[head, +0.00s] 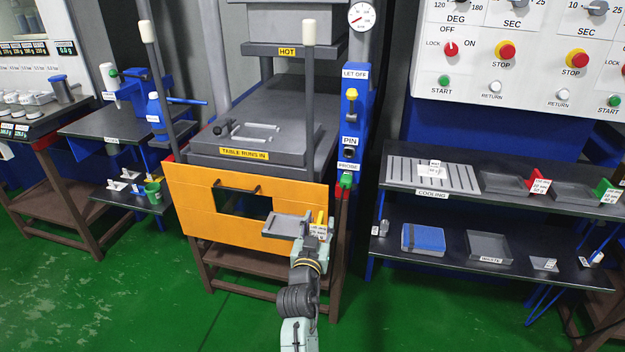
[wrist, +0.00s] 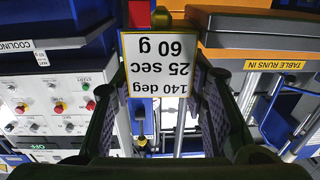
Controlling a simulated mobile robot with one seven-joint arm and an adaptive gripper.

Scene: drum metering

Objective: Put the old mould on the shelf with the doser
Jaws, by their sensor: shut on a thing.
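My gripper (head: 317,236) is shut on a grey mould (head: 283,224) with a yellow handle (head: 320,217), held in front of the press's orange guard. In the wrist view, its white card (wrist: 160,80) reads 140 deg, 25 sec, 60 g, and sits between the dark fingers. The card hides most of the grip. At the left, a bench (head: 95,124) bears a blue bottle-like device (head: 155,108), perhaps the doser. A lower shelf (head: 108,194) under it holds small white-tagged pieces and a green cup (head: 153,192). The bench's label is too small to read.
The orange guard (head: 185,205) has a window; the press table (head: 205,147) lies behind it. At the right, the cooling shelf (head: 400,187) bears a ribbed rack and moulds with red (head: 536,174) and green (head: 608,187) handles. A blue box (head: 423,239) and a tray (head: 490,246) lie below. Green floor is clear at left.

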